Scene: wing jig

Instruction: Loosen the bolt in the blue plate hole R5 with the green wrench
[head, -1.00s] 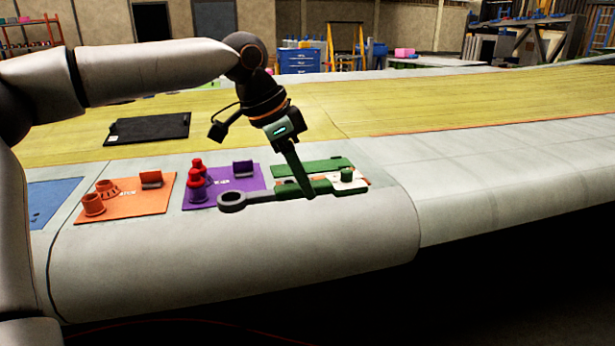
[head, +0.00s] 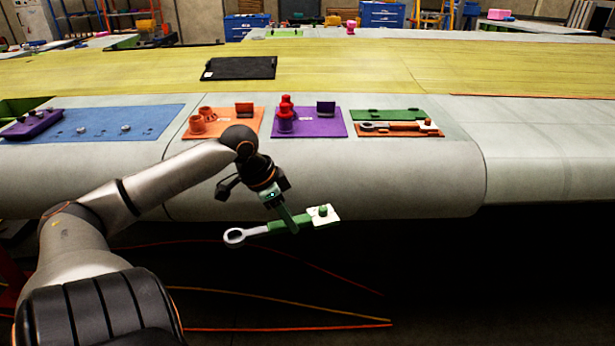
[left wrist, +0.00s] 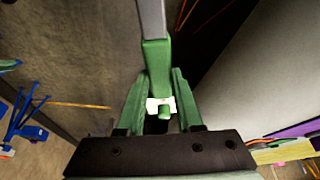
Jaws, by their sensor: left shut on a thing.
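My left gripper (head: 288,226) is shut on the green wrench (head: 275,228). It holds it in the air in front of the wing's rounded edge. The wrench's ring end (head: 235,237) points left; a white block with a green knob (head: 323,212) is at its other end. In the left wrist view the wrench (left wrist: 156,60) is between the green fingers (left wrist: 160,100). The blue plate (head: 150,118) lies on the wing at the left, well away from the gripper. Several small grey bolts (head: 125,128) sit on it; hole labels are too small to read.
On the wing stand a purple block (head: 32,124), an orange plate (head: 225,128), a purple plate (head: 330,127) with red parts, and a green mat (head: 387,115) beside an orange-handled wrench (head: 400,126). Cables (head: 280,294) lie on the floor below.

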